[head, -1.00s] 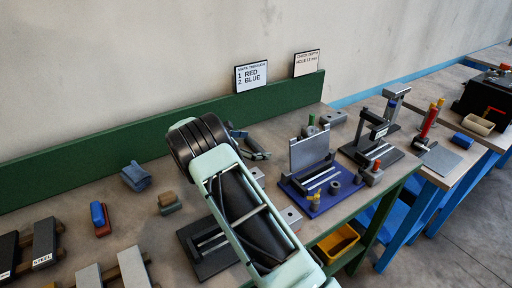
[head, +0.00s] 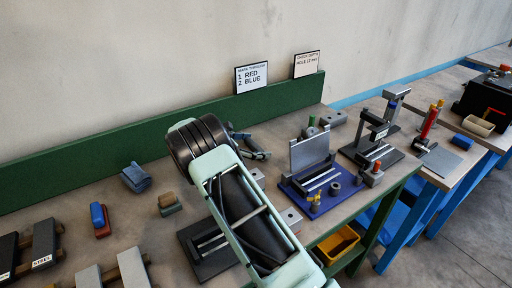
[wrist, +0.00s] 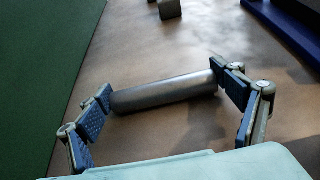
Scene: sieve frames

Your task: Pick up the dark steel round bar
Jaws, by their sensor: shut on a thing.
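The dark steel round bar (wrist: 165,93) shows in the wrist view as a smooth grey cylinder lying across between the two blue finger pads. My gripper (wrist: 162,86) is shut on it, with one pad at each end of the bar. A soft shadow falls on the bench near the bar's right end; I cannot tell how far the bar is above the surface. In the head view, my gripper (head: 252,146) shows only in part behind my arm, and the bar is hidden there.
A blue fixture (head: 318,205) with an upright plate stands right of my arm. A dark stand (head: 200,262) is below it. Blue (head: 136,177) and green-brown (head: 169,204) blocks lie left. A green back rail (head: 90,182) runs along the wall.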

